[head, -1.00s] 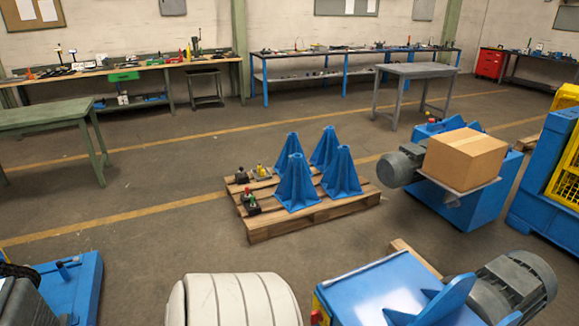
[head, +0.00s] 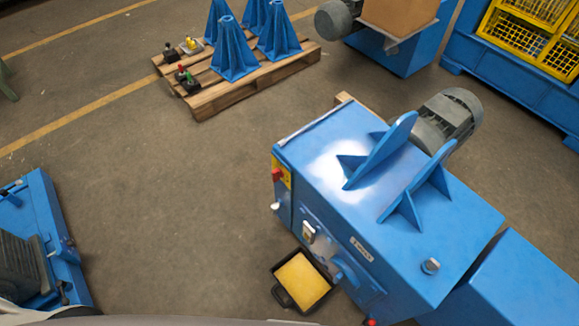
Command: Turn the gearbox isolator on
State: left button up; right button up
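A blue machine housing (head: 330,165) with two upright finned brackets on top stands at the centre right. A red knob on a yellow plate (head: 281,173) is on its left end and looks like an isolator switch. The knob is too small to tell its position. No label naming it the gearbox isolator can be read. A small pale device (head: 308,232) and a label plate (head: 361,249) are on the front face. Neither of my grippers is in view.
A yellow-filled black tray (head: 303,281) lies on the floor against the machine's front. A grey motor (head: 447,118) sits behind the machine. A pallet (head: 211,104) with blue cones and small knobbed devices stands at the back. Blue equipment (head: 45,225) is at the left. Floor between is clear.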

aim_at(276, 174)
jog(key=u, duration=0.35)
jog(key=k+l+z, duration=0.15)
jog(key=k+z, duration=0.35)
jog(key=k, duration=0.15)
jog(key=i+j+z, duration=0.1)
jog(key=z, duration=0.4)
jog(key=j+z, duration=0.25)
jog(key=z, duration=0.2)
jog(key=j+z, duration=0.2)
jog(key=z, duration=0.3)
jog(key=k+j, duration=0.1)
jog(key=j, duration=2.7)
jog(key=k+j, duration=0.15)
jog(key=j, duration=1.2)
